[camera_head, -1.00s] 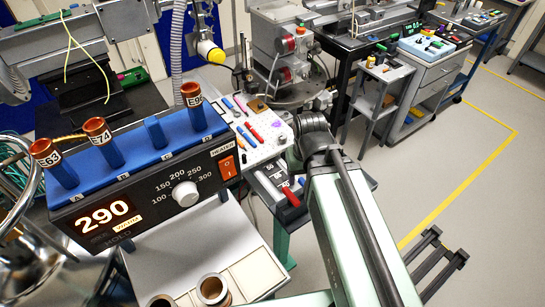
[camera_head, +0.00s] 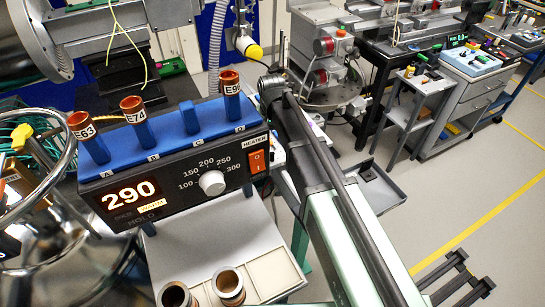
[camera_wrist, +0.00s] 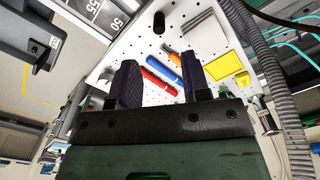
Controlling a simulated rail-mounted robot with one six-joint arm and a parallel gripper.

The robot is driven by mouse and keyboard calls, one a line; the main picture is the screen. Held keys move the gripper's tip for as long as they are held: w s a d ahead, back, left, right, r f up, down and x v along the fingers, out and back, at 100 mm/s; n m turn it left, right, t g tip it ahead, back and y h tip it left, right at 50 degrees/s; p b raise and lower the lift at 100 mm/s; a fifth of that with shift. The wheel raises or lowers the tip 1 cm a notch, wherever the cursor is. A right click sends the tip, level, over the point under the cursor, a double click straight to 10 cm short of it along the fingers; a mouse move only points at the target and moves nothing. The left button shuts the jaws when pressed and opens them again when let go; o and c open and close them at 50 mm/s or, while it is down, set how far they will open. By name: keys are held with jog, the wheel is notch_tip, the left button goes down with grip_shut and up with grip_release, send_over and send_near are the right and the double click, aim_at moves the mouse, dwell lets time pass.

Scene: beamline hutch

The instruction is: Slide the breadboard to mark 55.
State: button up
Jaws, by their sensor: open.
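The breadboard (camera_wrist: 152,53) is a white perforated plate, seen in the wrist view beyond my fingers. Red and blue tools, an orange-handled item and a yellow label lie on it. In the head view my arm hides most of it, with a small strip (camera_head: 318,130) showing beside the arm. A scale with the numbers 50 and 55 (camera_wrist: 116,22) runs along its upper left in the wrist view. My gripper (camera_wrist: 158,80) is open, its two dark fingers apart with nothing between them. I cannot tell its distance from the board. In the head view the gripper is hidden.
A blue heater block (camera_head: 175,135) with labelled tubes and a 290 display stands left of my arm. A grey tray (camera_head: 370,185) lies to the right. A grey ribbed hose (camera_wrist: 262,55) passes right of the board. The floor at right is mostly clear.

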aim_at(272, 152)
notch_tip(272, 152, down, 10)
jog(key=b, duration=0.9)
jog(key=shift+f+b, duration=0.25)
jog(key=shift+b, duration=0.1)
jog(key=shift+r, duration=0.1)
grip_shut()
